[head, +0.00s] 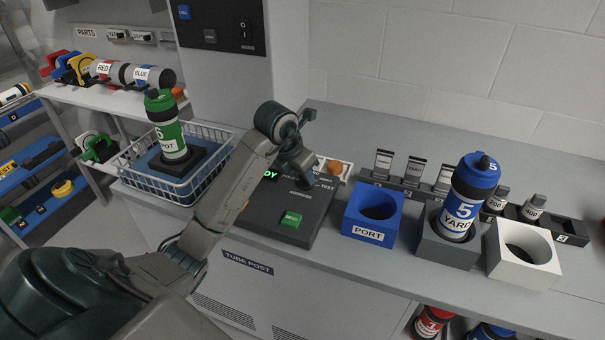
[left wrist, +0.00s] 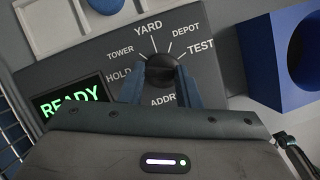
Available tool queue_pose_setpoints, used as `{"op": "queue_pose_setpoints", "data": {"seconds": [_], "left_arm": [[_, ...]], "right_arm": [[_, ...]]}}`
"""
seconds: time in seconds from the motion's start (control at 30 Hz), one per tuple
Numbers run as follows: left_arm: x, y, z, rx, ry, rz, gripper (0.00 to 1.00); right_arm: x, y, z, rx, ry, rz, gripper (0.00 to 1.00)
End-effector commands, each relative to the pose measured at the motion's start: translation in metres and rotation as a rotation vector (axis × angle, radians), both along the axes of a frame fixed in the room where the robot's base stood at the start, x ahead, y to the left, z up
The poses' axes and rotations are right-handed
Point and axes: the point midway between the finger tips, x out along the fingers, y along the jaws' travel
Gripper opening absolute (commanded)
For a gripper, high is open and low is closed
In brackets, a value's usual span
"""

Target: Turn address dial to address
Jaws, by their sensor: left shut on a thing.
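The address dial (left wrist: 165,68) is a dark round knob on the grey control panel (head: 262,216). Labels HOLD, TOWER, YARD, DEPOT and TEST fan around it, and part of ADDRESS shows below it in the left wrist view. My left gripper (left wrist: 161,78) is shut on the dial, one finger on each side. In the head view the gripper (head: 298,170) is over the panel and hides the dial. A tick mark stands above the knob below YARD; I cannot tell where the knob's own pointer faces. My right gripper is not in view.
The panel's display (left wrist: 70,101) reads READY in green. A green button (head: 291,219) is at its front. Left is a wire basket (head: 150,184) with a green canister (head: 167,127).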

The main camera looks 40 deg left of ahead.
Motion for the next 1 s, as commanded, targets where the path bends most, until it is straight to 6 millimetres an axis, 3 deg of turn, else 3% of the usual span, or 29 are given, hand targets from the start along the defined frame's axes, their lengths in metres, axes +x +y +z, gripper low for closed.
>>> {"op": "queue_pose_setpoints", "data": {"seconds": [0.7,0.73,0.8,0.83,1.0], "left_arm": [[-0.0009,-0.0006,-0.0005,0.0,0.002,0.077,0.07],[-0.0009,-0.0006,-0.0005,0.0,0.002,0.077,0.33],[-0.0008,-0.0006,-0.0005,0.0,0.002,0.076,0.47],[-0.0008,-0.0006,-0.0005,0.0,0.002,0.076,0.51],[-0.0006,-0.0006,-0.0003,0.0,0.002,0.076,0.51]], "right_arm": [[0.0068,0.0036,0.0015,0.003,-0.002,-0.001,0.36],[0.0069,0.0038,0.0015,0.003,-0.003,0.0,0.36],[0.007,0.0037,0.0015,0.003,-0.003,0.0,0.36],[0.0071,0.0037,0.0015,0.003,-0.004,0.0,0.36],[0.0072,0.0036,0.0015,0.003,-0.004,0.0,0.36]]}}
